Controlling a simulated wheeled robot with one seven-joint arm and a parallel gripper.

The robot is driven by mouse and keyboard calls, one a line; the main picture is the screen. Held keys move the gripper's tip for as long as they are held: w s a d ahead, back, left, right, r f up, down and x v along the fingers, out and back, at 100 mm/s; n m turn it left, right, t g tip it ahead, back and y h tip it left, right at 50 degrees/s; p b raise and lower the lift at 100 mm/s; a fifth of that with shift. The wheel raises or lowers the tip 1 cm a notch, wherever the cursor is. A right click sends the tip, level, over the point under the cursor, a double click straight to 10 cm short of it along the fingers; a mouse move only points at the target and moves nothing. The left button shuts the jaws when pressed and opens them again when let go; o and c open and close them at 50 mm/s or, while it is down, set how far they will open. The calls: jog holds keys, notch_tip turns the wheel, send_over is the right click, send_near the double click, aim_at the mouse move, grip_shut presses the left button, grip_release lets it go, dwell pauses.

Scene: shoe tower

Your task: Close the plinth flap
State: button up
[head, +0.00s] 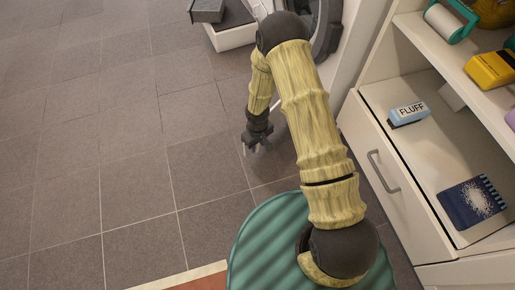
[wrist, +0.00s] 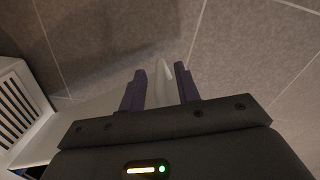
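My gripper (head: 247,148) hangs low over the tiled floor, left of the white furniture. In the wrist view my gripper (wrist: 162,82) has its two dark purple fingers apart, with pale strips along their inner sides and no clear object held. A low white open part (head: 232,38) with grey and dark contents juts out at the top of the head view, beyond the gripper; I cannot tell whether it is the plinth flap. In the wrist view a white slatted panel (wrist: 18,105) stands at the left, clear of the fingers. My arm hides part of the furniture.
An open white drawer (head: 410,208) juts out at the right, holding a blue-and-white FLUFF item (head: 408,114) and a dark blue packet (head: 473,202). A shelf (head: 462,66) above holds a yellow box (head: 489,70). The floor (head: 110,130) at the left is clear.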

jog(key=shift+f, duration=0.55)
jog(key=shift+c, duration=0.2)
grip_shut()
jog(key=shift+w, duration=0.1)
